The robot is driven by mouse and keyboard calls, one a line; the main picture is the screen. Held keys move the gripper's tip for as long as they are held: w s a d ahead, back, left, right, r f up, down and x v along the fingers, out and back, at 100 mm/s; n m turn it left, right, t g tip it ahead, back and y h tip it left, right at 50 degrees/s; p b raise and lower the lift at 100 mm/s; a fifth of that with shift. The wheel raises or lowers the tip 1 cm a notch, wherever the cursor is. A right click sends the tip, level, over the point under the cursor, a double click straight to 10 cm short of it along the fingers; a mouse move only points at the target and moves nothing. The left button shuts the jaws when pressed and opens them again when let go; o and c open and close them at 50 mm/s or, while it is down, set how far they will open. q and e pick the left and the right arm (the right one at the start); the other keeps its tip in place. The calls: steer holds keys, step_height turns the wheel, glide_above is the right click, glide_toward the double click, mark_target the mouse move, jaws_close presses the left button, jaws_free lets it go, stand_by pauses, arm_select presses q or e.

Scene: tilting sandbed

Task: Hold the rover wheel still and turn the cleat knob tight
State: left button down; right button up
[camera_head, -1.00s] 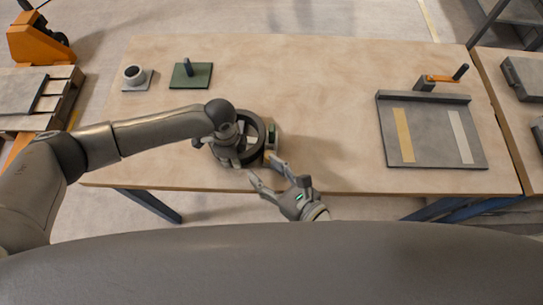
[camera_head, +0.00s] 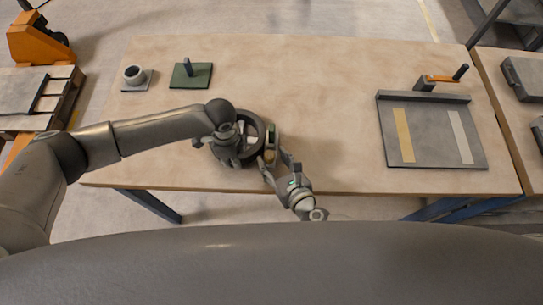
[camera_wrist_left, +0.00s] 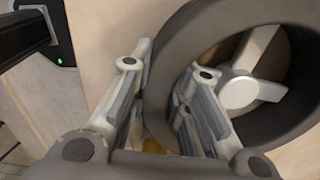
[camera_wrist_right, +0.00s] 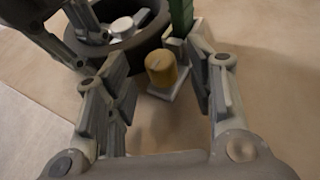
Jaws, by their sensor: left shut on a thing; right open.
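The dark rover wheel (camera_head: 258,124), with a pale spoked hub, lies near the table's front edge. In the left wrist view its thick rim (camera_wrist_left: 168,62) passes between the fingers of my left gripper (camera_wrist_left: 166,82), which is shut on it. In the head view that gripper (camera_head: 226,152) is at the wheel's left side. My right gripper (camera_head: 274,163) is open just right of the wheel. In the right wrist view a brass cleat knob (camera_wrist_right: 161,70) stands on a pale block, ahead of and between the open fingers (camera_wrist_right: 160,85). I see no contact with it.
A green upright (camera_wrist_right: 181,18) stands beside the knob. A grey tray with two strips (camera_head: 433,138) is at the right. The middle of the table (camera_head: 320,90) is clear.

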steer(key=shift+x, duration=1.1)
steer(key=c, duration=1)
steer(key=shift+a, duration=0.1)
steer(key=m+h, duration=0.1)
steer(key=m+t+h, duration=0.1)
steer(key=h, duration=0.1)
steer(key=shift+s+a+m, duration=0.1)
steer(key=shift+a+m, duration=0.1)
steer(key=shift+m, duration=0.2)
steer(key=m+h, duration=0.6)
steer(key=h, duration=0.1)
steer(key=shift+a+g, duration=0.25)
steer(key=shift+g, duration=0.05)
